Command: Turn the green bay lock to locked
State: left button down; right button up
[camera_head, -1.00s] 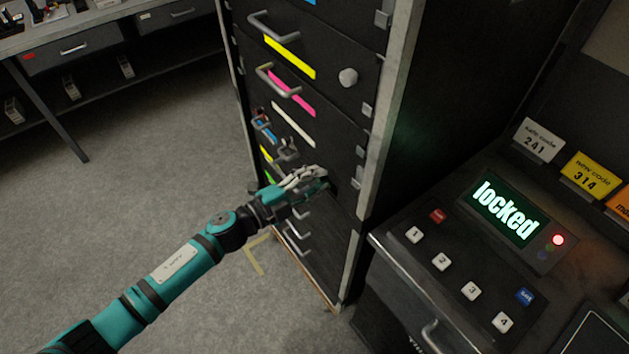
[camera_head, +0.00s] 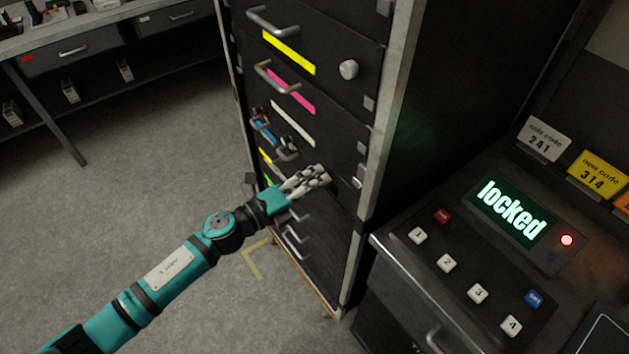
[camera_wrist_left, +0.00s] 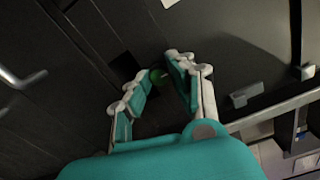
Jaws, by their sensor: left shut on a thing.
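My left gripper (camera_head: 316,181) is at the lower front of the dark rack, its arm reaching in from the left. In the left wrist view its fingers (camera_wrist_left: 163,82) are closed around a small green knob (camera_wrist_left: 157,76), the green bay lock, on a dark panel. The fingers hide most of the lock, so its angle cannot be read. In the head view the lock is hidden behind the fingers. A green label strip (camera_head: 269,183) shows just left of the hand. My right gripper is in neither view.
The rack's bays carry grey handles (camera_head: 272,22) and coloured strips, with a round grey knob (camera_head: 348,69) higher up. A keypad console (camera_head: 475,262) at right has a screen (camera_head: 511,210) reading "locked" and a lit red lamp. Open floor (camera_head: 150,160) lies left of the rack.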

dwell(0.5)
pick_arm(q)
jog(key=c, duration=1.2)
grip_release()
jog(key=v, duration=1.2)
